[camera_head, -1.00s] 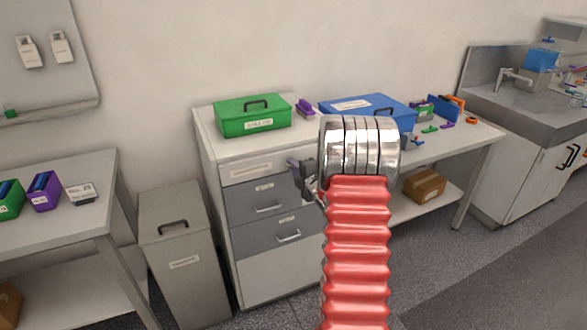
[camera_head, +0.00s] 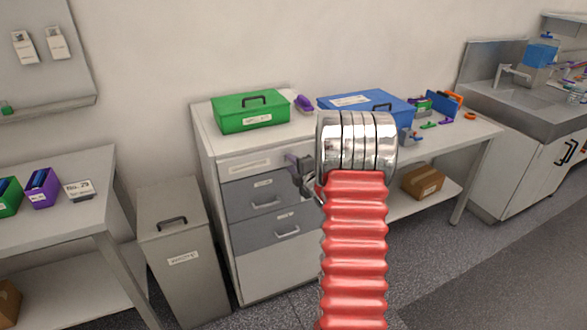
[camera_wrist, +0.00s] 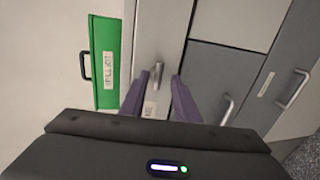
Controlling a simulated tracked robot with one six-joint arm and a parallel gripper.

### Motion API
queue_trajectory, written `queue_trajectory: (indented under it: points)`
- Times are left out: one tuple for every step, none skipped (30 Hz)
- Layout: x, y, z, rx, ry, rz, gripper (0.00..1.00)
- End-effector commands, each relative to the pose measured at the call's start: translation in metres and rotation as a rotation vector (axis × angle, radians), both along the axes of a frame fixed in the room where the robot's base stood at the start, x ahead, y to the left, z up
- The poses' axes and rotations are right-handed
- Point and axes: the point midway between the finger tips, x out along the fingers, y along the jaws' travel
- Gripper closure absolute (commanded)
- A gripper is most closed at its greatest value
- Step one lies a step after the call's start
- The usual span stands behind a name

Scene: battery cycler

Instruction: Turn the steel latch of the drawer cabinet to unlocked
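The pale drawer cabinet (camera_head: 262,272) stands below the green box. In the wrist view, the steel latch (camera_wrist: 157,74) is a small upright metal piece on the cabinet's light top panel. A white label (camera_wrist: 149,110) lies beside it. My gripper (camera_wrist: 158,82) is open, with its two purple fingers apart and the latch showing between their tips. I cannot tell whether either finger touches it. In the head view, my gripper (camera_head: 291,161) is in front of the cabinet's upper right front, and the latch is hidden behind the gripper and my arm.
A green box (camera_head: 250,111) and a blue box (camera_head: 350,103) stand above the work surface. Grey drawers with bar handles (camera_head: 266,205) are below the top panel. A grey waste bin (camera_head: 180,240) stands left of the cabinet. The sink bench is at right.

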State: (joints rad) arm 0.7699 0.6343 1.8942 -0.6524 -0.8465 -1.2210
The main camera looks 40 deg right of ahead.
Motion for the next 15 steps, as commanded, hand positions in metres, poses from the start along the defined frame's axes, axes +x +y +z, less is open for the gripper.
queue_trajectory:
  points:
    - [-0.001, 0.0, 0.001, 0.0, -0.001, -0.001, 0.71]
    - [-0.003, 0.0, 0.001, 0.0, -0.001, -0.001, 0.71]
    - [-0.005, 0.001, 0.002, 0.0, -0.001, -0.001, 0.71]
    - [-0.007, 0.001, 0.002, 0.0, -0.001, -0.001, 0.71]
    - [-0.009, 0.001, 0.003, -0.001, -0.002, -0.002, 0.71]
    - [-0.013, 0.002, 0.004, -0.002, -0.002, -0.002, 0.71]
    - [-0.016, 0.003, 0.005, -0.001, -0.001, -0.002, 0.71]
    - [-0.02, 0.004, 0.005, -0.001, -0.001, -0.003, 0.71]
    - [-0.025, 0.006, 0.006, -0.001, -0.001, -0.003, 0.71]
    - [-0.029, 0.007, 0.008, -0.001, -0.001, -0.003, 0.71]
    - [-0.034, 0.009, 0.009, -0.001, -0.002, -0.003, 0.71]
    - [-0.041, 0.011, 0.01, -0.001, -0.001, -0.003, 0.71]
    - [-0.045, 0.012, 0.011, -0.001, -0.001, -0.003, 0.71]
    - [-0.051, 0.014, 0.012, -0.001, -0.001, -0.003, 0.71]
    - [-0.057, 0.016, 0.013, -0.001, -0.001, -0.003, 0.71]
